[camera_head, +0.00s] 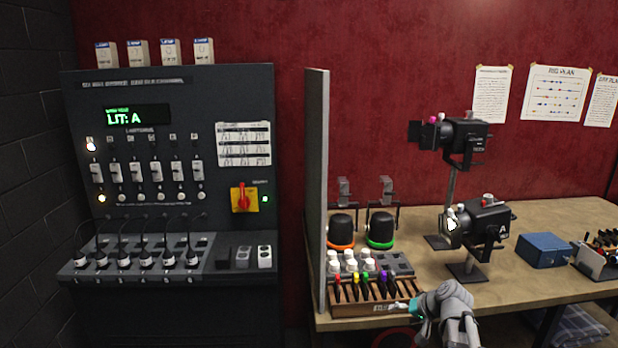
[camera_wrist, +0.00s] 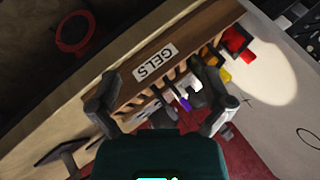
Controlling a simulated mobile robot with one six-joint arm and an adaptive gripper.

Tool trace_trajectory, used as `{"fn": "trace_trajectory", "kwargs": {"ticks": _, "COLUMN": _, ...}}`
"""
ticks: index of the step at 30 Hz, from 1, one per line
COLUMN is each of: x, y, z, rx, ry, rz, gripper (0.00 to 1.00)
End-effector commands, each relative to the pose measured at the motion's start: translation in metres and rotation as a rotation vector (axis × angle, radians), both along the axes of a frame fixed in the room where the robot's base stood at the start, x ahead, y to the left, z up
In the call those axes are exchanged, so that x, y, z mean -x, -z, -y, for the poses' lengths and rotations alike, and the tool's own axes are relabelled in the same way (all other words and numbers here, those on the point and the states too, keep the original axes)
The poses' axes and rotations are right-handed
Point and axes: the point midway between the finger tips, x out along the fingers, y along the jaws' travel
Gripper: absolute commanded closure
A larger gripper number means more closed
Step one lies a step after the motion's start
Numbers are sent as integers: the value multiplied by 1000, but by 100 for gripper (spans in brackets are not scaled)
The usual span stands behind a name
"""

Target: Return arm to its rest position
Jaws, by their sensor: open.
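My arm reaches in from the bottom of the head view, with its grey links and the teal part of my gripper (camera_head: 414,308) at the right front end of the gel rack (camera_head: 350,311). In the wrist view the two fingers of my gripper (camera_wrist: 171,91) are spread apart with nothing held between them. Beyond them lies the wooden rack (camera_wrist: 192,42) with its GELS label and several coloured gel handles. How far the fingers are from the rack is hard to tell.
The lighting console (camera_head: 170,190) stands left, its display reading "LIT: A". A grey upright panel (camera_head: 317,190) divides it from the wooden workbench (camera_head: 560,225). Stage lamps (camera_head: 484,226), a blue box (camera_head: 544,250) and orange- and green-ringed black domes (camera_head: 381,230) stand there.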

Motion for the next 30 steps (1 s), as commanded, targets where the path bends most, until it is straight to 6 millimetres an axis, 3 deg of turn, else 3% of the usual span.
{"fn": "trace_trajectory", "kwargs": {"ticks": 1, "x": 15, "y": 6, "z": -17, "rx": 36, "ry": -33, "rz": -40, "gripper": 0}}
{"fn": "trace_trajectory", "kwargs": {"ticks": 6, "x": 55, "y": 26, "z": -53, "rx": 170, "ry": -114, "rz": -177, "gripper": 0}}
{"fn": "trace_trajectory", "kwargs": {"ticks": 16, "x": 130, "y": 46, "z": -90, "rx": 449, "ry": -206, "rz": -396, "gripper": 0}}
{"fn": "trace_trajectory", "kwargs": {"ticks": 22, "x": 151, "y": 47, "z": -94, "rx": 547, "ry": -217, "rz": -456, "gripper": 0}}
{"fn": "trace_trajectory", "kwargs": {"ticks": 30, "x": 154, "y": 47, "z": -94, "rx": 566, "ry": -216, "rz": -468, "gripper": 0}}
